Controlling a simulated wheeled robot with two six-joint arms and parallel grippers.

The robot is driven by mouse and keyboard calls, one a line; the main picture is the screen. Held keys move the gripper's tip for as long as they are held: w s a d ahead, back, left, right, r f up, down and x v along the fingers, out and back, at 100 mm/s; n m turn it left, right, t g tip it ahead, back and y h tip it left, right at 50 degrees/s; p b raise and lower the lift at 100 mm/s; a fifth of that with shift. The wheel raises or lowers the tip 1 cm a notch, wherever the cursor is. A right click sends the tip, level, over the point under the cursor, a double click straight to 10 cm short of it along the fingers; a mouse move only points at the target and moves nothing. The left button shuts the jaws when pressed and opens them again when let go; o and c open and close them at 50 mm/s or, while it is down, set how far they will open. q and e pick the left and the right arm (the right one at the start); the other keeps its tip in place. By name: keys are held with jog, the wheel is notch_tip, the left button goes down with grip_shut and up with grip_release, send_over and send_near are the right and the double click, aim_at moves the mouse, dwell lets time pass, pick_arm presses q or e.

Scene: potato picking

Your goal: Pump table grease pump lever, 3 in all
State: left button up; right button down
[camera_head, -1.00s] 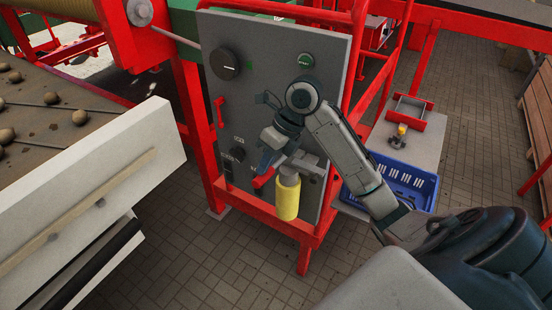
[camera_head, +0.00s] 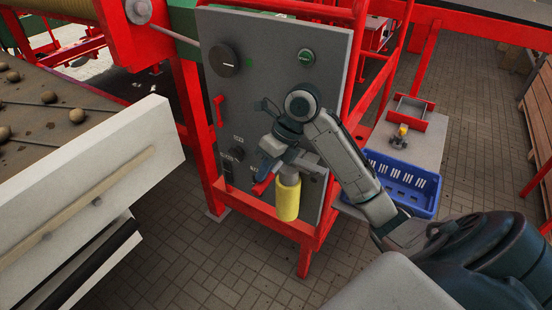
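The grease pump (camera_head: 287,199) is a yellow cylinder with a grey head, upright at the lower right of the grey control panel (camera_head: 275,110). Its short red lever (camera_head: 262,185) sticks out to the left of the pump head, tilted down. My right gripper (camera_head: 266,172) is at the lever, pointing down from the wrist in front of the panel. Its fingers overlap the upper part of the lever; whether they are closed around it is too small to tell. My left gripper is not in view.
The panel carries a black dial (camera_head: 223,60), a green button (camera_head: 306,56) and a red handle (camera_head: 219,111). Red frame bars surround it. A blue crate (camera_head: 402,185) stands to the right. A conveyor with potatoes and a white side wall (camera_head: 90,190) is at left.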

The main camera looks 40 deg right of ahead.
jog(key=shift+w+d+r+p, duration=0.1)
jog(key=shift+d+r+p, duration=0.1)
jog(key=shift+r+p, duration=0.6)
jog(key=shift+w+d+r+p, duration=0.1)
jog(key=shift+d+r+p, duration=0.3)
jog(key=shift+r, duration=0.65)
jog(key=shift+w+d+r+p, duration=0.1)
jog(key=shift+r+p, duration=0.65)
jog(key=shift+r, duration=0.2)
jog(key=shift+f, duration=0.1)
jog(key=shift+s+a+f+b, duration=0.15)
jog(key=shift+a+f+b, duration=0.15)
jog(key=shift+f+b, duration=0.25)
jog(key=shift+f, duration=0.1)
jog(key=shift+a+f+b, duration=0.2)
jog(key=shift+f+b, duration=0.1)
jog(key=shift+f, duration=0.35)
